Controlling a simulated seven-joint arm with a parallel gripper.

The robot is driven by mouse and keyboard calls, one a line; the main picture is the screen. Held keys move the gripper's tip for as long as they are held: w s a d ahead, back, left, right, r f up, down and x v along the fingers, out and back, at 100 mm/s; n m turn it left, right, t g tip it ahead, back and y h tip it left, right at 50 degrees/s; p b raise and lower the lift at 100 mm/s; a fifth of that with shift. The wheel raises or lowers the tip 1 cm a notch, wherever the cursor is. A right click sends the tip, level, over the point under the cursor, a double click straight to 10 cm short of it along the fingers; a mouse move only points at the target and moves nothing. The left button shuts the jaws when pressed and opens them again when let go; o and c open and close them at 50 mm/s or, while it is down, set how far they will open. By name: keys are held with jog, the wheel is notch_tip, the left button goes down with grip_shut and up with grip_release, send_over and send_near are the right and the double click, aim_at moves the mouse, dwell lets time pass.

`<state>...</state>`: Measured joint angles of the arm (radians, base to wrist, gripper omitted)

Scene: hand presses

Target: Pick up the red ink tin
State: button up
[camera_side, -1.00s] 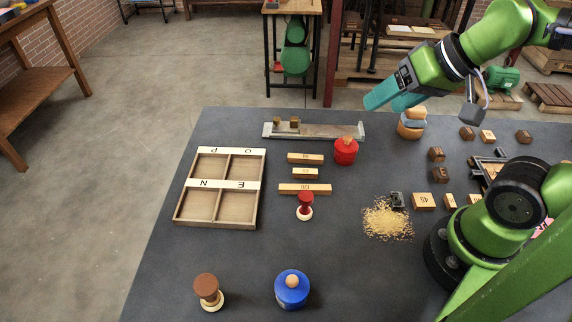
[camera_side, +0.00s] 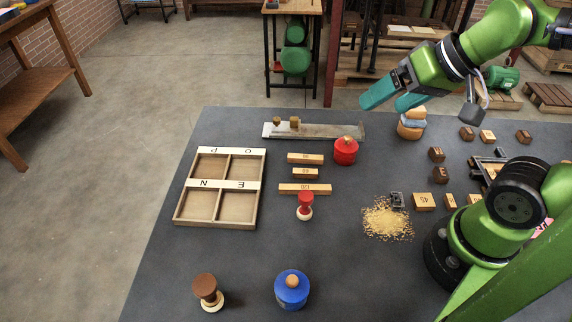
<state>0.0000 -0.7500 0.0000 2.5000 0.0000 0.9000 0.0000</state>
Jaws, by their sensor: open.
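The red ink tin (camera_side: 345,152) is a short round tin with a wooden knob on its lid. It stands upright on the dark table, just below the right end of the metal tray. My gripper (camera_side: 385,102) has teal fingers, spread apart and empty. In the picture it is above and to the right of the red tin, in the air and clear of it. Nothing hides the tin.
A metal composing tray (camera_side: 340,132) lies behind the tin. Wooden blocks (camera_side: 305,158) lie to its left, with a red-handled stamp (camera_side: 305,206) below. A stack of rounded pieces (camera_side: 411,124) stands to its right. A blue tin (camera_side: 291,289) stands near the front. A lettered wooden case (camera_side: 221,184) lies left.

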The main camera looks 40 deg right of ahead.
jog(key=n+g+h, duration=0.2)
jog(key=n+g, duration=0.5)
jog(key=n, duration=0.5)
send_over(347, 141)
notch_tip(347, 141, down, 7)
jog(key=f, duration=1.1)
jog(key=d+f, duration=0.1)
jog(key=f, duration=0.4)
jog(key=shift+w+f, duration=0.2)
jog(key=shift+w, duration=0.05)
jog(key=c, duration=1.3)
